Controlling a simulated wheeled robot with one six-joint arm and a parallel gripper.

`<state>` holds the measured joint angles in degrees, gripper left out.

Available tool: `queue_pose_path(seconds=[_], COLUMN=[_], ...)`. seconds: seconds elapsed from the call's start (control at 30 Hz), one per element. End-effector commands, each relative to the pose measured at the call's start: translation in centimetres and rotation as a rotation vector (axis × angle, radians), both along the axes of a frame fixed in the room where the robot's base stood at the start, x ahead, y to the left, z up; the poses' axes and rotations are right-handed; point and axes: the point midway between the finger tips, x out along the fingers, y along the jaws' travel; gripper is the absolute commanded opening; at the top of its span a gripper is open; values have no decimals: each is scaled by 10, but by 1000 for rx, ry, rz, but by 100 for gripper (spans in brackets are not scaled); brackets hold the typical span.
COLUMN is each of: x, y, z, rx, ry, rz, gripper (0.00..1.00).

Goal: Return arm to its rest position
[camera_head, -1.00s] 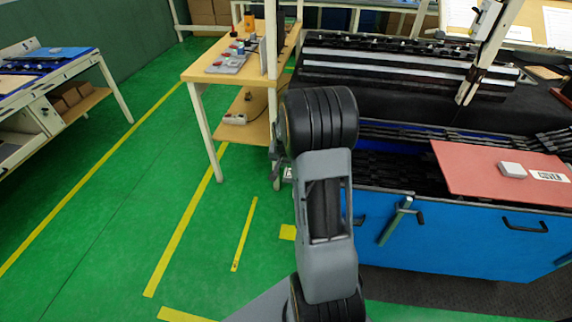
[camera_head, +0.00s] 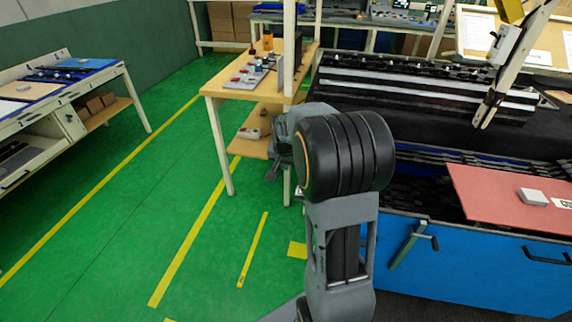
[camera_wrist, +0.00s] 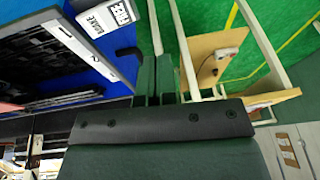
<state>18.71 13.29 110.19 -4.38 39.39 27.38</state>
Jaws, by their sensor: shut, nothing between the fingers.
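My gripper (camera_wrist: 158,78) shows in the wrist view with its two dark fingers close together and nothing between them. In the head view my arm rises from the bottom centre and bends at a thick black joint. A small grey end part of my gripper (camera_head: 274,168) shows left of that joint, in front of the wooden side table (camera_head: 222,84). The rest of the gripper is hidden behind the arm there.
A blue crate (camera_head: 480,270) with black strips and a red lid board (camera_head: 500,195) stands to the right. A workbench (camera_head: 100,75) stands at the left. The green floor (camera_head: 120,230) between is clear.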

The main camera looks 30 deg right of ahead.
Motion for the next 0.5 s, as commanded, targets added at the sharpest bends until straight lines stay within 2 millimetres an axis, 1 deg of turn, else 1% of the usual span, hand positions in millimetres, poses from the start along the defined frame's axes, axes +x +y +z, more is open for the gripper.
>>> queue_pose_path(seconds=[0.37, 0.43, 0.5], x=[-1, -7, -23], y=[0, 2, 8], z=[-1, -5, -17], rx=[-6, -6, 4], ry=[8, 39, 99], rz=[25, 68, 122], gripper=[0, 0, 0])
